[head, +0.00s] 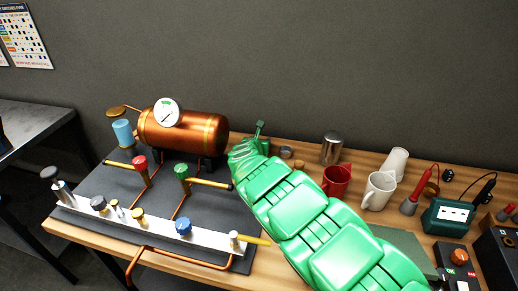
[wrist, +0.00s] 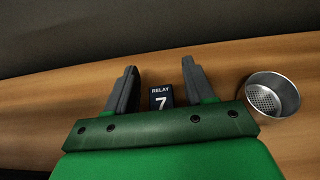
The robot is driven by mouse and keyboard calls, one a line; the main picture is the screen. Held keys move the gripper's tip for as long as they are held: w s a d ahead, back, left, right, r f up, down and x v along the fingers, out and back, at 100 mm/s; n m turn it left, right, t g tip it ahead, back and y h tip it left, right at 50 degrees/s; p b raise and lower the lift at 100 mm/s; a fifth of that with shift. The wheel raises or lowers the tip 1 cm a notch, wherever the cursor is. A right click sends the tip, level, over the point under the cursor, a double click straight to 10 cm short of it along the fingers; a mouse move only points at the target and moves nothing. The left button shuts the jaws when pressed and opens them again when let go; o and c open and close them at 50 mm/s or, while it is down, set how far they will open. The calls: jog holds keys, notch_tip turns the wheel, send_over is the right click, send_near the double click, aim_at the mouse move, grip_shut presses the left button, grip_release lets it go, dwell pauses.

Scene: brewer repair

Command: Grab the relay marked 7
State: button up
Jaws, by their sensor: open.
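In the wrist view, the relay marked 7 (wrist: 162,97) is a small dark block with white lettering, standing on the wooden bench. The fingers are open and apart, and whether either one touches the relay cannot be told. In the head view, my green arm reaches over the bench and my gripper (head: 260,130) is at its far edge, just right of the copper boiler. The relay is hidden there behind the arm.
A perforated metal cup (wrist: 273,95) stands right of the relay. The copper boiler (head: 185,128) with its gauge and valves is left of my arm. A red mug (head: 336,180), white mug (head: 379,190), steel canister (head: 331,148) and green soldering station (head: 449,214) stand to the right.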

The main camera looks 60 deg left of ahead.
jog(key=shift+w+a+f, duration=0.1)
grip_shut()
dwell(0.3)
